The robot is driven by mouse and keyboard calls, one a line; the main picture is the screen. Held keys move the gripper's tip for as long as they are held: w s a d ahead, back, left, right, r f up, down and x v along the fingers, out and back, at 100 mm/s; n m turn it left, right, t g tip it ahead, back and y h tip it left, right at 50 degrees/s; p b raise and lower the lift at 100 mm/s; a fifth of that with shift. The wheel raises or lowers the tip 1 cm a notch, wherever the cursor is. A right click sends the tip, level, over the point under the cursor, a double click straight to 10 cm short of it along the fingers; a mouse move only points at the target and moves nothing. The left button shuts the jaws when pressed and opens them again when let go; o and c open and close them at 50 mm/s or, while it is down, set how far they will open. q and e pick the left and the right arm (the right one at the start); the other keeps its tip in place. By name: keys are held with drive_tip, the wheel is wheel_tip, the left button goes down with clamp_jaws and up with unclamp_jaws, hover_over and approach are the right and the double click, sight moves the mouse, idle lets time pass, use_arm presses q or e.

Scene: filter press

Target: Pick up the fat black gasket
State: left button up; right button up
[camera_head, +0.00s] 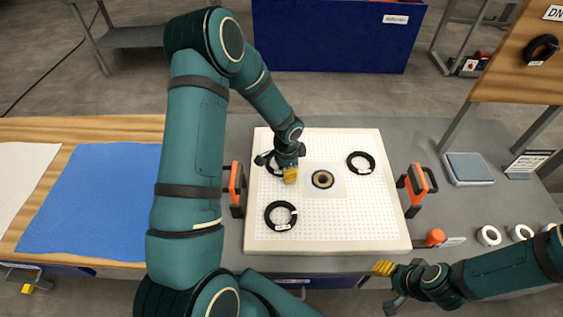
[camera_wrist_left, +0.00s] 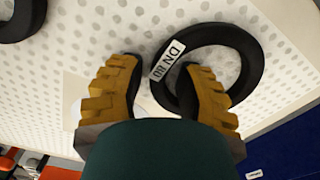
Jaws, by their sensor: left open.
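Three black ring gaskets lie on the white perforated plate (camera_head: 340,232): one at the back left (camera_head: 270,168), one at the back right (camera_head: 361,162), one at the front left (camera_head: 281,216). I cannot tell surely which is fattest. My left gripper (camera_head: 289,172) is over the back-left gasket and partly hides it. In the left wrist view, its open yellow fingers (camera_wrist_left: 158,68) stand either side of the labelled part of a black gasket (camera_wrist_left: 250,48), the right finger over its hole. My right gripper (camera_head: 384,285) hangs before the table's front edge; its opening is unclear.
Orange-handled clamps stand at the plate's left (camera_head: 235,185) and right (camera_head: 416,186). White tape-like rings (camera_head: 489,236) and a grey pad (camera_head: 468,168) lie right. A blue mat (camera_head: 95,200) lies left.

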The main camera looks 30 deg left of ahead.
use_arm(q)
clamp_jaws()
drive_tip(key=shift+r, duration=0.1)
